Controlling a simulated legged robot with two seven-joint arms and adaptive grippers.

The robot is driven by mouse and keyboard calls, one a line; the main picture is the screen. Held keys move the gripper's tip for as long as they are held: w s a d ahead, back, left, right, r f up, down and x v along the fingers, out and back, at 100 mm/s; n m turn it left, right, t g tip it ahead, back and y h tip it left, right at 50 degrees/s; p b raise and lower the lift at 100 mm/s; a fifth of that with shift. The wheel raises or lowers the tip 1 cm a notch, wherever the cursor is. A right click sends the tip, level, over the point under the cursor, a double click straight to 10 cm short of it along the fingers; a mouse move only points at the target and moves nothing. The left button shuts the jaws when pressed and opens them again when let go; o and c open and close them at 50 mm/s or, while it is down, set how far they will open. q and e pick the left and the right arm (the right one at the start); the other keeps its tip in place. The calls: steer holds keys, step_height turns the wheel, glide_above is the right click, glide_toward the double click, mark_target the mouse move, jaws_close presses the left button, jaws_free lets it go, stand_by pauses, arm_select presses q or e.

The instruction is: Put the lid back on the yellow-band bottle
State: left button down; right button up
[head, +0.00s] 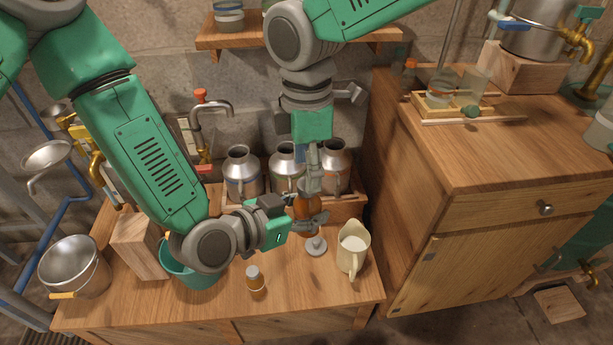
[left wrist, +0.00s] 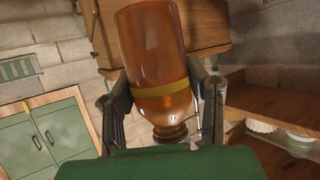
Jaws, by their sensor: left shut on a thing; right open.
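The amber yellow-band bottle (head: 307,207) is held above the bench. In the left wrist view the bottle (left wrist: 150,45) lies between my two fingers, its yellow band (left wrist: 162,89) at finger level and its ringed neck (left wrist: 171,132) toward the bottom of the picture. My left gripper (head: 307,219) is shut on it. My right gripper (head: 310,183) comes down from above, open, close over the bottle; I cannot tell if they touch. A grey round piece with a knob (head: 316,245) stands on the bench just below the bottle; I cannot tell if it is the lid.
A cream jug (head: 352,250) stands right of the bottle and a small capped amber jar (head: 255,280) stands in front. Metal cans (head: 240,173) sit in a wooden crate behind. A teal bowl (head: 188,277) and a steel bucket (head: 72,267) are at left.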

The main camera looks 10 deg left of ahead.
mark_target(307, 208)
steer(key=shift+r, duration=0.55)
steer(key=shift+c, duration=0.3)
steer(key=n, duration=0.1)
steer(key=r+n, duration=0.1)
steer(key=n, duration=0.1)
steer(key=shift+s+a+r, duration=0.15)
steer(key=shift+s+a, duration=0.1)
steer(key=n, duration=0.1)
steer(key=r+n, duration=0.2)
steer(key=n, duration=0.1)
steer(key=shift+w+d+r, duration=0.1)
steer(key=shift+w+d, duration=0.15)
steer(key=shift+w, duration=0.05)
steer(key=shift+f, duration=4.05)
